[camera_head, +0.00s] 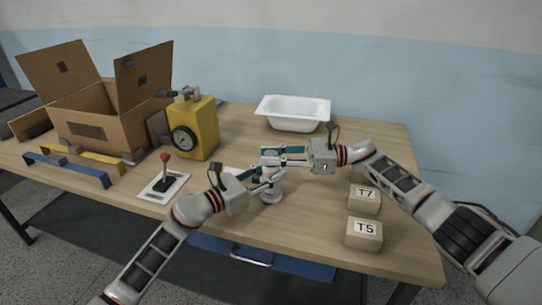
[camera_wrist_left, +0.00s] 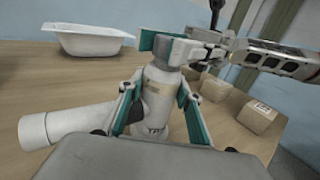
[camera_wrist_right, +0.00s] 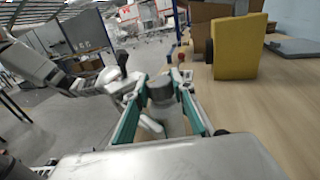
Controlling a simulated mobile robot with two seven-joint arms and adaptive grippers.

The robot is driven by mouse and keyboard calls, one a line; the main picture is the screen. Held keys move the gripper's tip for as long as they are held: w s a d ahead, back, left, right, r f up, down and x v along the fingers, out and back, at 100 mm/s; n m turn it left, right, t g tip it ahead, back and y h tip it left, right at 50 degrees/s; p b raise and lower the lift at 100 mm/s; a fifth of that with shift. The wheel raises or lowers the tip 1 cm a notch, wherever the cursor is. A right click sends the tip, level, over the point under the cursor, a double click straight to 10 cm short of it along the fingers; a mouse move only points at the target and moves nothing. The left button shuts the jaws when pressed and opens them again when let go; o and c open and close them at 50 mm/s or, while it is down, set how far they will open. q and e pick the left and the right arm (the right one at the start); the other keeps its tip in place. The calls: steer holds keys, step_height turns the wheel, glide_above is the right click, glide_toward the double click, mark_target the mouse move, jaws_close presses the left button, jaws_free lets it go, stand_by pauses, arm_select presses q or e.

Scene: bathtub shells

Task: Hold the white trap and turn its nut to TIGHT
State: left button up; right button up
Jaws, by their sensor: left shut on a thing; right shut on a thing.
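The white trap (camera_head: 271,196) stands upright on the table near its front edge, between my two arms. In the left wrist view the trap (camera_wrist_left: 62,124) shows a side pipe reaching left. My left gripper (camera_head: 268,183) is shut on its body, with the teal fingers on either side in the left wrist view (camera_wrist_left: 156,95). My right gripper (camera_head: 283,156) is shut on the nut at the top of the trap. The grey nut (camera_wrist_right: 161,90) sits between its fingers in the right wrist view. No TIGHT mark can be read.
A white bathtub shell (camera_head: 293,113) stands behind the trap. Boxes marked T7 (camera_head: 364,199) and T5 (camera_head: 363,233) sit at the right. A yellow gauge unit (camera_head: 203,130), a red-knobbed lever (camera_head: 165,170) and an open cardboard box (camera_head: 95,115) stand at the left.

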steer(key=o, duration=1.1)
steer(key=shift+f, duration=0.2)
steer(key=shift+r, duration=0.1)
steer(key=shift+d, duration=0.1)
steer(key=shift+d, duration=0.2)
steer(key=d, duration=1.1)
steer(key=shift+s+d, duration=0.2)
steer(key=shift+d, duration=0.05)
